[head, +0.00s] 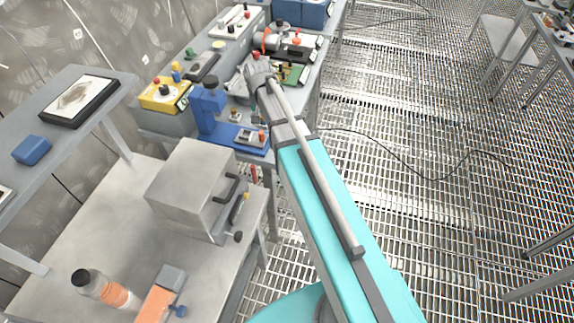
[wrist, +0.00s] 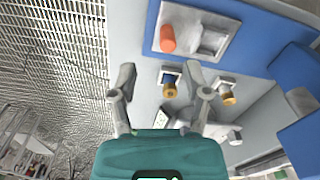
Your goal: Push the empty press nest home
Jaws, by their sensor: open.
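The press is a blue machine with an upright column (head: 207,105) and a flat base (head: 225,135). Its nest (head: 250,137) is a small grey piece at the base's right end, beside a red-orange knob (head: 262,137). In the wrist view the nest (wrist: 212,42) shows as a grey block on a pale plate, with the orange knob (wrist: 168,40) beside it. I see no part in the nest. My gripper (wrist: 160,76) is open and empty, its fingers apart below the knob in the picture. In the head view my arm hides the gripper's fingers.
Two gold-coloured knobs (wrist: 170,90) (wrist: 229,97) sit close to the fingers. A yellow control box (head: 165,95) stands left of the press. A grey metal box (head: 190,188) with a black handle stands on the nearer bench.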

